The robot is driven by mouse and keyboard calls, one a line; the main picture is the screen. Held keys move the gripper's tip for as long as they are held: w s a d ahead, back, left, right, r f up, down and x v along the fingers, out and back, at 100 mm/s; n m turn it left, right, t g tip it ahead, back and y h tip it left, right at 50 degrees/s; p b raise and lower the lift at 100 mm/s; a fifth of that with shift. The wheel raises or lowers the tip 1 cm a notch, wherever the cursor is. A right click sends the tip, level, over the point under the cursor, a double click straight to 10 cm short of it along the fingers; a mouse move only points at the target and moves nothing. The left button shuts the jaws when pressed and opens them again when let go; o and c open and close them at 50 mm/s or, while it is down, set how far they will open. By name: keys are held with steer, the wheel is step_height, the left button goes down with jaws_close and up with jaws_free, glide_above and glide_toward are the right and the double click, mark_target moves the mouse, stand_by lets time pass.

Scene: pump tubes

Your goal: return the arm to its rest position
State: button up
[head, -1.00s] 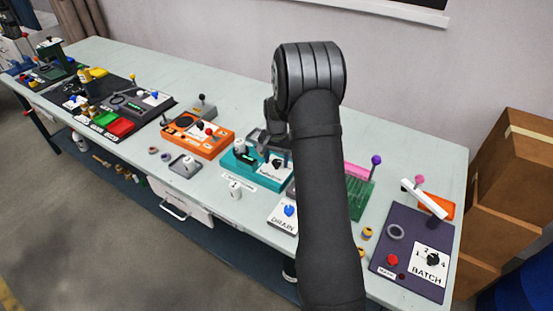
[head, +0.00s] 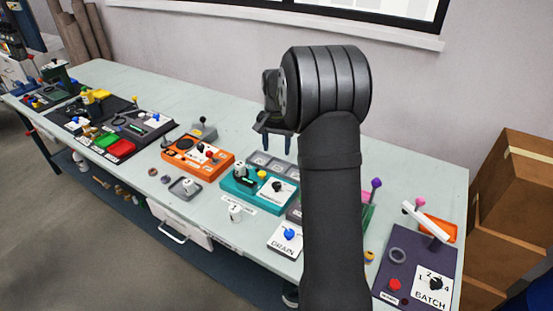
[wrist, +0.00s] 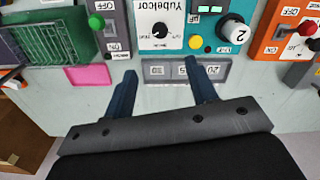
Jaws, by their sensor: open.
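My gripper (head: 275,142) is raised over the back of the table, behind the teal box (head: 239,190). In the wrist view its two dark blue fingers (wrist: 161,69) are apart with nothing between them. Beyond the fingertips lies a grey tray with numbered compartments (wrist: 157,71). A white cylinder marked 2 (wrist: 233,29) stands on the teal box, apart from the fingers. My arm hides part of the table to the right of the teal box in the head view.
The orange box (head: 188,160) is left of the teal one, and a purple BATCH panel (head: 408,245) is at the right end. A green rack (wrist: 55,38) and a pink plate (wrist: 88,75) show in the wrist view. Cardboard boxes (head: 515,180) stand beyond the table's right end.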

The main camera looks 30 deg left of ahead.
mark_target(276, 184)
steer(key=shift+r, duration=0.8)
steer(key=shift+f, duration=0.15)
step_height(276, 184, down, 17)
steer(key=shift+f, duration=0.15)
steer(key=shift+f, duration=0.15)
steer(key=shift+n, duration=0.5)
steer(key=n, duration=0.4)
steer(key=shift+r+n, duration=0.2)
steer(key=shift+n, duration=0.1)
steer(key=n, duration=0.6)
steer(key=shift+r+n, duration=0.3)
steer(key=shift+r, duration=0.25)
stand_by(1.3)
